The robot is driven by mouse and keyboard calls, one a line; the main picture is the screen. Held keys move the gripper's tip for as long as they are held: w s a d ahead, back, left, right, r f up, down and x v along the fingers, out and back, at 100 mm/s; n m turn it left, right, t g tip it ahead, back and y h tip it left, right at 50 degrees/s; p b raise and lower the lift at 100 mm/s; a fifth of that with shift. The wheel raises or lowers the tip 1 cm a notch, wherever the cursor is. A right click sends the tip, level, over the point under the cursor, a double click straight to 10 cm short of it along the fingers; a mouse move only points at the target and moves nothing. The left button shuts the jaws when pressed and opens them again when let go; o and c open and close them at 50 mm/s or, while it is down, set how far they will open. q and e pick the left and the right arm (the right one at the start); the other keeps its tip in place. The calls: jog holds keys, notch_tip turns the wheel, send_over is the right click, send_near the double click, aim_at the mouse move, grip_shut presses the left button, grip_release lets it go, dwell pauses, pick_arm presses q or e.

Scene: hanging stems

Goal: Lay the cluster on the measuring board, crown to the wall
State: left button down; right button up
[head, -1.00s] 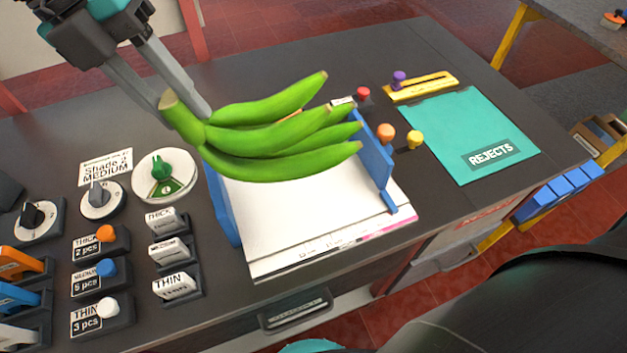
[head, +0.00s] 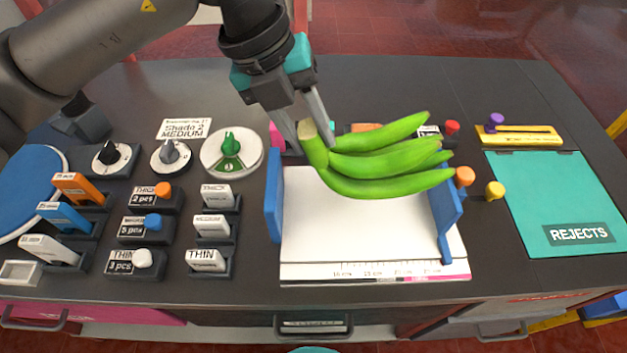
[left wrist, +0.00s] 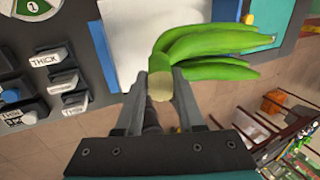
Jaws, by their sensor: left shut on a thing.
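A cluster of green bananas (head: 385,162) hangs over the white measuring board (head: 350,240). In the left wrist view the cluster (left wrist: 215,50) extends from between the fingertips (left wrist: 160,82). The board has a blue wall (head: 274,205) on its left and a blue plate (head: 446,215) on its right; a printed scale runs along the front edge. The crown is close to the left wall in the head view. Contact with the board cannot be told. My right gripper is not in view.
A teal REJECTS mat (head: 550,200) lies to the right, with a yellow slider (head: 515,135) behind it. Left of the board stand several labelled blocks, dials and a green-knobbed scale (head: 232,152). Orange and yellow knobs (head: 494,191) stand beside the right plate.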

pick_arm(q)
notch_tip(320, 180, down, 10)
jog(key=b, duration=0.1)
dwell(0.4)
jog(key=shift+f, duration=0.1)
jog(key=shift+f+b, duration=0.15)
jog(key=shift+b, duration=0.15)
jog(key=c, duration=0.5)
grip_release()
jog(key=p+v, duration=0.2)
jog(key=v, duration=1)
jog(key=shift+r, duration=0.2)
